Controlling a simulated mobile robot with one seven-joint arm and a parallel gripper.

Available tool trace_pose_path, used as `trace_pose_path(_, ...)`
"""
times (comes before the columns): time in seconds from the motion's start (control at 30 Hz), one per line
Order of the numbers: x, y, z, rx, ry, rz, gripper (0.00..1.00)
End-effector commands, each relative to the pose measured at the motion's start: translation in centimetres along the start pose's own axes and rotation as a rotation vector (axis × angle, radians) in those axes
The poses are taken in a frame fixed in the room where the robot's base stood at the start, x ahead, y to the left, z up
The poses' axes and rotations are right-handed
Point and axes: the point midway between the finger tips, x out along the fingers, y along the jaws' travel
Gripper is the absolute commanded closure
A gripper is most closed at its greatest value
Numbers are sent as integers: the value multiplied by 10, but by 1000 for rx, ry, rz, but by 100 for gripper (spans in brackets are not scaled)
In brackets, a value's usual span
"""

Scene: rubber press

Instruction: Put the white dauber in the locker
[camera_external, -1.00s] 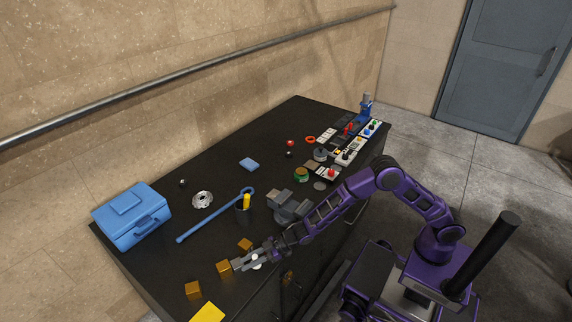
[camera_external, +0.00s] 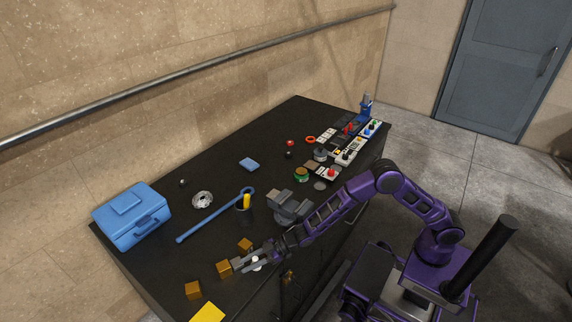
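A small white object (camera_external: 257,265), likely the white dauber, shows at my gripper (camera_external: 246,265) low over the near left part of the black table (camera_external: 210,160). The fingers are at or around it; whether they grip it is too small to tell. I cannot tell which thing is the locker. A blue case (camera_external: 132,216) with a lid stands at the table's left end, and a blue-grey door (camera_external: 500,75) with a handle is in the back right wall.
Several orange-brown blocks (camera_external: 193,290) and a yellow sheet (camera_external: 208,312) lie by my gripper. A grey vise-like block (camera_external: 290,207), a dark cup (camera_external: 244,215) with a yellow item and a blue bar (camera_external: 208,220) lie behind it.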

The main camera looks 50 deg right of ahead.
Motion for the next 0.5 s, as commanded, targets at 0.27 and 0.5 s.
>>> trace_pose_path(0.27,1,0,20,14,-31,1,42)
trace_pose_path(0.5,-3,0,8,14,-32,1,42)
